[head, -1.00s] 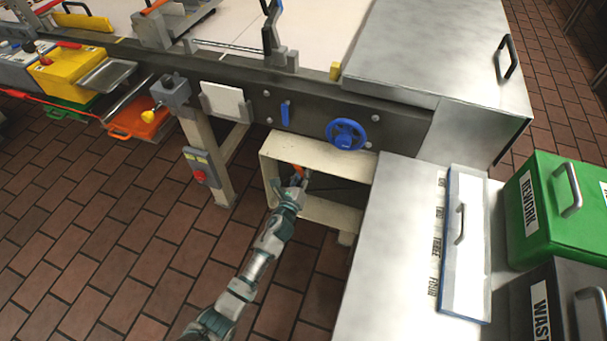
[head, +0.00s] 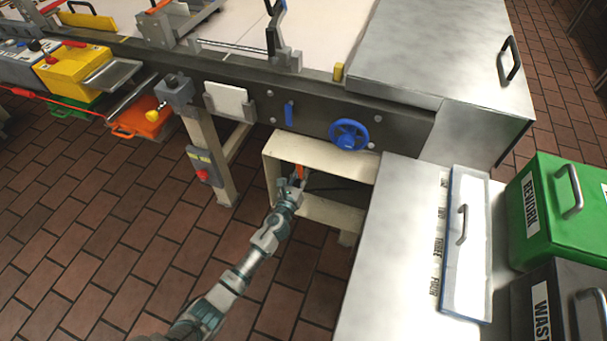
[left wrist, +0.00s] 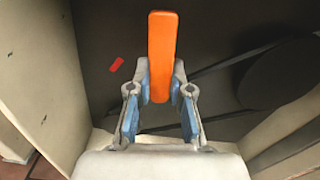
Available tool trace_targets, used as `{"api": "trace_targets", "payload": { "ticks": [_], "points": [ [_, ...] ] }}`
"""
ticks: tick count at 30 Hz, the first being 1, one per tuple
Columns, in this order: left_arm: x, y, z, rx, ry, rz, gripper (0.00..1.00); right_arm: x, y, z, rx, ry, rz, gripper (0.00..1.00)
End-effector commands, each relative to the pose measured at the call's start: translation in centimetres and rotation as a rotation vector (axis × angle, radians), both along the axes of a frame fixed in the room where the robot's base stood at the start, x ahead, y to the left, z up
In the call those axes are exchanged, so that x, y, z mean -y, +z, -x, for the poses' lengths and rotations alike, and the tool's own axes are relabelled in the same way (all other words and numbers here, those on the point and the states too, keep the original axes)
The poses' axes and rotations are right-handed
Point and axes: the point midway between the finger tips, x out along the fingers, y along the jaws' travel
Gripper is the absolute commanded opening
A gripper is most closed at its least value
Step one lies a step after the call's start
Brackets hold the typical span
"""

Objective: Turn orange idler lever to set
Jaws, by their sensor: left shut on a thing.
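The orange idler lever (left wrist: 162,50) stands near upright in the left wrist view, inside a cream open-fronted housing under the conveyor. In the head view a small part of the lever (head: 300,172) shows at the housing opening. My left gripper (left wrist: 160,97) is shut on the lower end of the lever, with a blue-padded finger on each side. It also shows in the head view (head: 294,183), reaching into the housing. A small red mark (left wrist: 117,64) lies left of the lever on the dark back. My right gripper is not in view.
The cream housing (head: 334,213) has walls close on both sides of my left gripper. A blue handwheel (head: 348,135) and a small blue handle (head: 289,113) are on the frame above. A steel cabinet (head: 390,240) stands close at the right. Open floor lies left.

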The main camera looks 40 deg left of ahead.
Motion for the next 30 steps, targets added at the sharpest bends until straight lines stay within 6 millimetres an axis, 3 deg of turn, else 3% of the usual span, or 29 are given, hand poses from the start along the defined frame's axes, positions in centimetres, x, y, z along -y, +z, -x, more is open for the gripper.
{"api": "trace_targets", "payload": {
  "ticks": [10, 26, 27, 29, 30],
  "points": [
    [-0.9, -0.03, 0.19, -0.039, 0.003, -0.15, 0.0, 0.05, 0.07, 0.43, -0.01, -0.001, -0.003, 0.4],
    [-0.94, -0.15, 0.22, -0.047, 0.002, -0.175, 0.0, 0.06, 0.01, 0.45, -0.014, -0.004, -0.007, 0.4],
    [-0.93, -0.14, 0.22, -0.047, 0.002, -0.175, 0.29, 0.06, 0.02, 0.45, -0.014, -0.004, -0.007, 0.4],
    [-0.92, -0.14, 0.22, -0.047, 0.002, -0.175, 0.44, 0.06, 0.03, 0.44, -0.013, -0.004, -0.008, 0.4],
    [-0.91, -0.13, 0.23, -0.047, 0.002, -0.175, 0.46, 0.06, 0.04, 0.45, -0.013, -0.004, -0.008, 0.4]
  ]
}}
